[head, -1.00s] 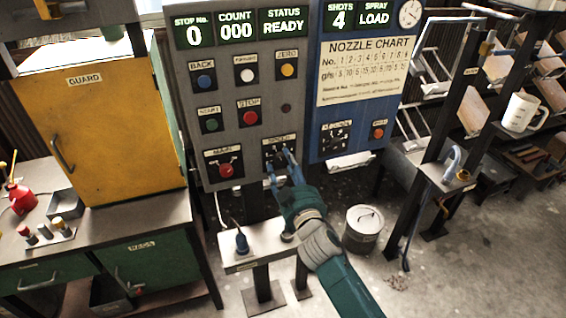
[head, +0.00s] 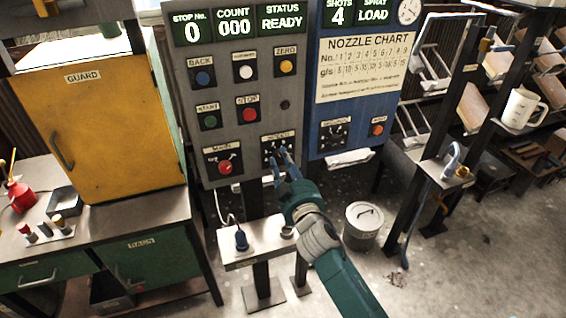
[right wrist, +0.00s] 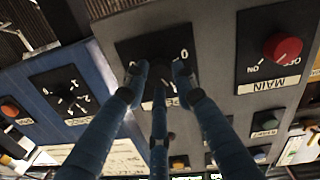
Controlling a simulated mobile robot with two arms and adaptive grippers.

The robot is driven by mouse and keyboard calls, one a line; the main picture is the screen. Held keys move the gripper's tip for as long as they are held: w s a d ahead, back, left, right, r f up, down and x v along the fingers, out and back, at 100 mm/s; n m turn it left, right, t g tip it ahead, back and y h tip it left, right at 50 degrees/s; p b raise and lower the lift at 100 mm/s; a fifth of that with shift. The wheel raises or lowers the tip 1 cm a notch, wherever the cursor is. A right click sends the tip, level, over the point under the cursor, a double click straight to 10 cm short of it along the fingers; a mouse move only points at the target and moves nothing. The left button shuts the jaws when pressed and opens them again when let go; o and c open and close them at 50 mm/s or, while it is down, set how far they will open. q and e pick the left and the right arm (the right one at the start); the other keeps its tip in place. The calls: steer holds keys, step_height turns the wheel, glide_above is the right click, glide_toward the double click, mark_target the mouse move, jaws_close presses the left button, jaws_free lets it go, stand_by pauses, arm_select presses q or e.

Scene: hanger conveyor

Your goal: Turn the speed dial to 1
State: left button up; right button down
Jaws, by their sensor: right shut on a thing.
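The speed dial (head: 266,152) is a black plate with white marks at the lower right of the grey control panel (head: 222,180). My right gripper (head: 280,160) reaches up to it from below, its blue fingers at the dial. In the right wrist view the dial plate (right wrist: 125,50) shows a 0 near its edge. The fingers (right wrist: 158,70) of my right gripper are closed around the dark knob, which they largely hide. I cannot read where the knob points. My left gripper is not in view.
The red MAIN switch (head: 225,167) is just left of the dial, with the STOP button (head: 249,115) above. The blue panel's selector (head: 334,133) is to the right. A small shelf (head: 240,250) is below, and a lidded bin (head: 363,225) stands on the floor.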

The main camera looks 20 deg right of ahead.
steer(key=n, duration=0.4)
steer(key=shift+r+n+b, duration=0.1)
steer(key=shift+n+b, duration=0.2)
steer(key=shift+b, duration=0.1)
steer(key=shift+a+n, duration=0.1)
steer(key=shift+n, duration=1.8)
steer(key=c, duration=1.4)
jaws_free()
steer(key=shift+s, duration=0.15)
steer(key=s, duration=1.1)
steer(key=shift+s+f, duration=0.25)
steer(key=shift+s, duration=0.1)
